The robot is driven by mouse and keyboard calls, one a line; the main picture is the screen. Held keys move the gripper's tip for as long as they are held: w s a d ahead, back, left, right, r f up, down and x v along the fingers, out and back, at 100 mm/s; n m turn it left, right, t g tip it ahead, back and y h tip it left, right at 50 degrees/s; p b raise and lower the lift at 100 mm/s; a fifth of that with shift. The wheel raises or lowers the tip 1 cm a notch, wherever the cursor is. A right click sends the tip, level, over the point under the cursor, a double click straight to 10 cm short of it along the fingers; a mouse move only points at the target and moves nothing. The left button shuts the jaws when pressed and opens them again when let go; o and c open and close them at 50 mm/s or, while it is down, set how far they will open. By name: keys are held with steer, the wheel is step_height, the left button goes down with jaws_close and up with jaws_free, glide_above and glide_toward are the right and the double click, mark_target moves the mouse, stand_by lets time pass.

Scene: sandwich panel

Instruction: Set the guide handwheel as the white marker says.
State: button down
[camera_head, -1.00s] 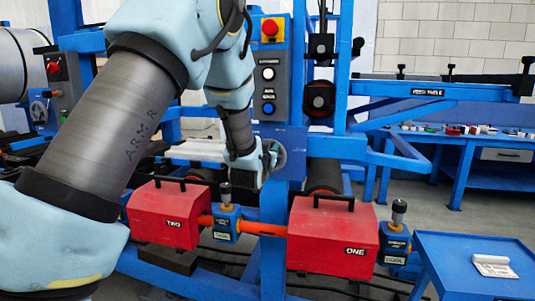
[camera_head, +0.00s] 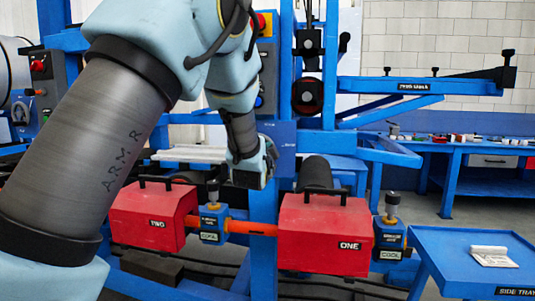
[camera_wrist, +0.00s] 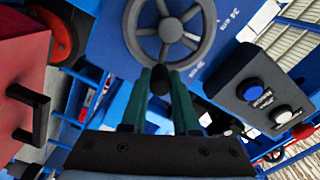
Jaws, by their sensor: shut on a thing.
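The guide handwheel (camera_wrist: 150,30) is a grey spoked wheel on a blue plate at the top of the wrist view. My gripper (camera_wrist: 160,85) has its two green fingers closed around a dark round knob (camera_wrist: 159,80) just below the rim. White writing (camera_wrist: 228,30), turned on its side, is on the blue plate right of the wheel; I cannot read it surely. In the head view my gripper (camera_head: 262,172) is at the blue post, and the arm hides most of the wheel. The wheel's angle cannot be told.
Two red boxes, TWO (camera_head: 153,215) and ONE (camera_head: 325,233), stand below the gripper. A grey button box (camera_wrist: 258,95) is close on the right in the wrist view. A blue side tray (camera_head: 440,250) with a white item stands at the lower right.

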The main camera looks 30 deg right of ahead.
steer(key=f+m, duration=0.1)
steer(key=m+b, duration=0.1)
steer(key=m, duration=0.1)
steer(key=shift+s+d+f+m, duration=0.15)
steer(key=shift+f+m, duration=0.15)
steer(key=shift+f, duration=0.1)
steer(key=shift+f+m+b, duration=0.2)
steer(key=shift+f+m, duration=0.1)
steer(key=shift+m, duration=0.4)
steer(key=shift+f+m+b, duration=0.2)
steer(key=shift+f+m, duration=0.1)
steer(key=shift+m, duration=0.4)
steer(key=c, duration=0.7)
jaws_free()
steer(key=b+v, duration=0.1)
steer(key=v, duration=0.9)
steer(key=shift+s+a+b, duration=0.2)
steer(key=shift+a+b, duration=0.1)
steer(key=shift+a, duration=0.1)
